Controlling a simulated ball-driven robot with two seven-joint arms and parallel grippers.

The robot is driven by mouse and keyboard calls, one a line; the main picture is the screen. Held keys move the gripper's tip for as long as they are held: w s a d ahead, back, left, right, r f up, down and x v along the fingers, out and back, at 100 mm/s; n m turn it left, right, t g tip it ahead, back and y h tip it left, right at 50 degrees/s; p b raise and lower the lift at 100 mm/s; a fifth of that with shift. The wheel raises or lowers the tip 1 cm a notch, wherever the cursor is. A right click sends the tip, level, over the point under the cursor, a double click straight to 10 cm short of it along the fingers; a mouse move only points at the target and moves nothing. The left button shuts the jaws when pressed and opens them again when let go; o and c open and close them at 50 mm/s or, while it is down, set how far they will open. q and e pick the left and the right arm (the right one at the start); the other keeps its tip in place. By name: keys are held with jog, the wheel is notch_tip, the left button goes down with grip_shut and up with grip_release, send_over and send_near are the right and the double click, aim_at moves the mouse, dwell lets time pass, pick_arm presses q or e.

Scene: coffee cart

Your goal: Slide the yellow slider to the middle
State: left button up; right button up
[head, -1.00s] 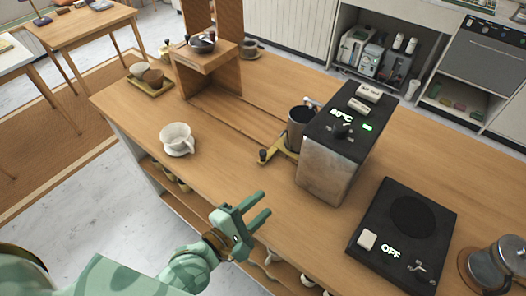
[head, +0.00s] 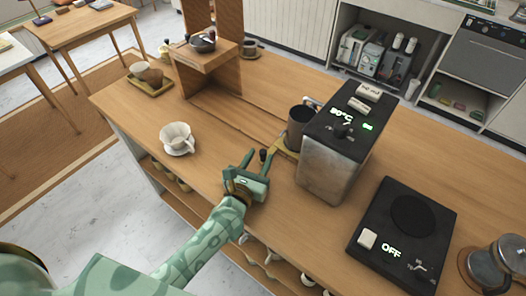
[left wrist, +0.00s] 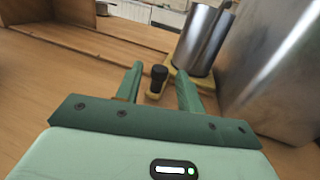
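The yellow slider (head: 286,151) is at the right end of a straight groove in the wooden counter, beside the metal water heater (head: 331,160). A dark metal pitcher (head: 299,128) stands on it. The slider's upright black knob (head: 263,154) sticks out on the near side; it also shows in the left wrist view (left wrist: 158,76). My left gripper (head: 257,158) is open, with its fingers on either side of the knob. In the left wrist view the open fingers (left wrist: 158,82) frame the knob, with gaps visible. My right gripper is not in view.
A wooden stand (head: 212,64) with a small bowl is at the groove's left end. A white cup-like dripper (head: 177,138) stands near the front edge. A black hot plate (head: 405,235) reading OFF is on the right. The groove between stand and slider is clear.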

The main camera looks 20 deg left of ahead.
aim_at(261, 155)
pick_arm(q)
jog(key=shift+w+d, duration=0.15)
jog(key=shift+w, duration=1.4)
grip_shut()
jog(key=w+a+b, duration=0.1)
jog(key=a, duration=0.3)
jog(key=w+a+b, duration=0.1)
jog(key=w+a, duration=0.1)
jog(key=a, duration=0.2)
jog(key=w+a+b, duration=0.1)
jog(key=a, duration=0.3)
jog(key=shift+w+f+b, duration=0.15)
jog(key=shift+f+b, duration=0.1)
jog(key=shift+b, duration=0.05)
jog(key=shift+w+a+r, duration=0.15)
jog(key=shift+a, duration=0.25)
grip_release()
